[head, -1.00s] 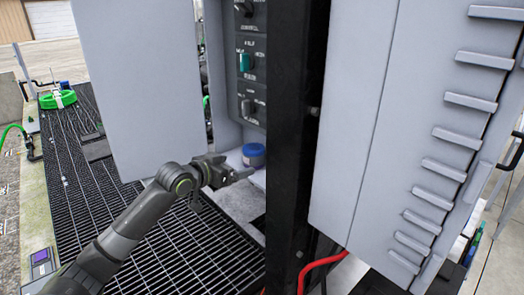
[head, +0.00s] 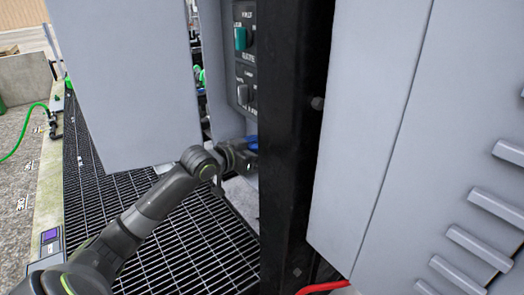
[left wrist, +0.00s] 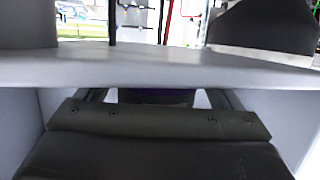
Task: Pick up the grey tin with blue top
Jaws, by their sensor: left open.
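The grey tin with blue top (head: 252,142) shows in the head view only as a patch of blue beside the black post, inside the grey cabinet. The rest of it is hidden by my gripper and the post. My left gripper (head: 242,156) is at the tin, its fingers largely hidden. In the left wrist view, my gripper (left wrist: 157,98) reaches under a pale ledge, with a dark bluish shape between its fingers that may be the tin. The gripper is open; I cannot tell whether it touches the tin. My right gripper is not in view.
A black post (head: 290,140) stands just right of my left gripper. A grey cabinet door (head: 125,85) hangs open above my forearm. A switch panel (head: 243,60) is above the gripper. The pale ledge (left wrist: 160,66) lies close over the gripper. Dark grating (head: 180,235) covers the floor.

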